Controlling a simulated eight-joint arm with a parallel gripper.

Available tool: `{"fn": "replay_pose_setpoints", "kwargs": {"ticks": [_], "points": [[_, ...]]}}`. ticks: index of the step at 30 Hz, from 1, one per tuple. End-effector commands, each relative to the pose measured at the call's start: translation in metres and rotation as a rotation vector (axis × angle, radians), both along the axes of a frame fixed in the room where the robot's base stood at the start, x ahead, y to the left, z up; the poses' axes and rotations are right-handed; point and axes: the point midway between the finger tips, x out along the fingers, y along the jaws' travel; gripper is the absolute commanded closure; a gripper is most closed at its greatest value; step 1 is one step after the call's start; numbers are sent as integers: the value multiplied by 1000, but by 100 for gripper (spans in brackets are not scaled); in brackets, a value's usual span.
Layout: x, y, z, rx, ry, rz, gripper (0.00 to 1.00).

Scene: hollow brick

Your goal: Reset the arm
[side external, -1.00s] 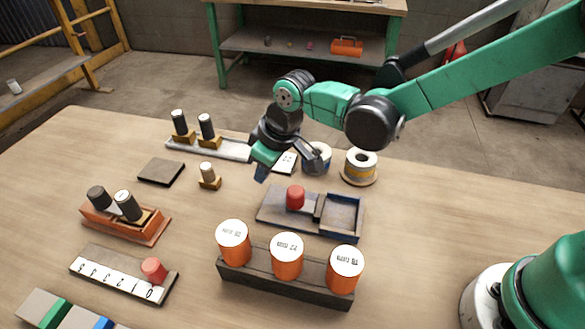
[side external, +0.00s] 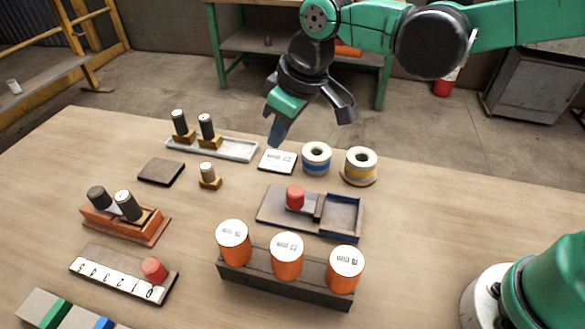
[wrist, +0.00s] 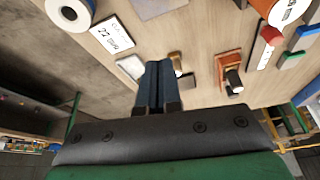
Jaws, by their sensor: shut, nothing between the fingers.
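My gripper (side external: 277,133) hangs in the air above the back part of the wooden table, clear of everything. Its blue fingers point down and are together with nothing between them. In the wrist view the two fingers (wrist: 158,82) lie side by side, touching. Below them stands a white card with dark print (side external: 278,161), flat on the table; a printed card (wrist: 110,36) also shows in the wrist view.
Spools with blue (side external: 316,158) and yellow (side external: 360,165) bands stand to the right. A grey tray with a red peg (side external: 295,198) and a rack of orange cylinders (side external: 287,257) lie in front. A pale rail with two black-topped pegs (side external: 230,149) lies to the left.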

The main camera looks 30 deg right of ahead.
Motion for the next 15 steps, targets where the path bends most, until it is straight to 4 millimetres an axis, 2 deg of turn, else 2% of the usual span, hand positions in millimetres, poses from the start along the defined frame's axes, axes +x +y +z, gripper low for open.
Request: {"fn": "replay_pose_setpoints", "kwargs": {"ticks": [4,7,12,15], "points": [[-1,-6,2,2,-7,-16,100],[-6,-25,9,12,-28,-72,100],[-29,-81,20,39,-105,-250,100],[-47,-112,20,55,-156,-362,100]]}}
